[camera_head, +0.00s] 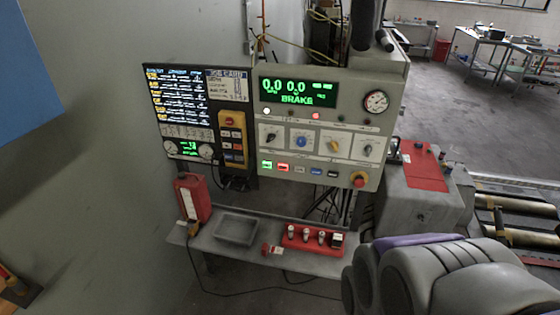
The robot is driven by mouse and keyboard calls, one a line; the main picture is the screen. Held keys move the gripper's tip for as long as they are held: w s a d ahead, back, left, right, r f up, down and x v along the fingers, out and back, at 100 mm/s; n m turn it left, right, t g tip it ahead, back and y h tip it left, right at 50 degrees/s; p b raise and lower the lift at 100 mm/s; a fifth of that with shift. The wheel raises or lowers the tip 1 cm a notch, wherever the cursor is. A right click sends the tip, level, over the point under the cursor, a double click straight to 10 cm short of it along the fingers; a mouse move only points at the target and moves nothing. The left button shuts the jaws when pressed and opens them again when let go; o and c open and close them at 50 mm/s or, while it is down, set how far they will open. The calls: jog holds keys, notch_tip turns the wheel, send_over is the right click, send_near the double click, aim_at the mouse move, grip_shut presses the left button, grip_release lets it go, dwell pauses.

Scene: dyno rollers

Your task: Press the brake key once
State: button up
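A grey console (350,130) stands ahead. Its green display (297,92) reads "0.0 0.0" with the word BRAKE below. A row of small keys runs along the lower front: a green key (267,165), a red key (283,168), a pale key (299,169), a blue key (316,171) and a dark key (332,173). Their labels are too small to read, so I cannot tell which one is the brake key. My arm shows as large grey links at the lower right, apart from the keys in the picture. My gripper cannot be made out in this view.
A yellow pendant (232,140) with buttons hangs left of the console, beside a dark screen (180,97). Knobs and a red stop button (359,180) share the panel. A low bench (213,255) holds a red can (193,198) and a grey tray (237,229). Rollers (520,202) lie right.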

grip_shut()
dwell(1.4)
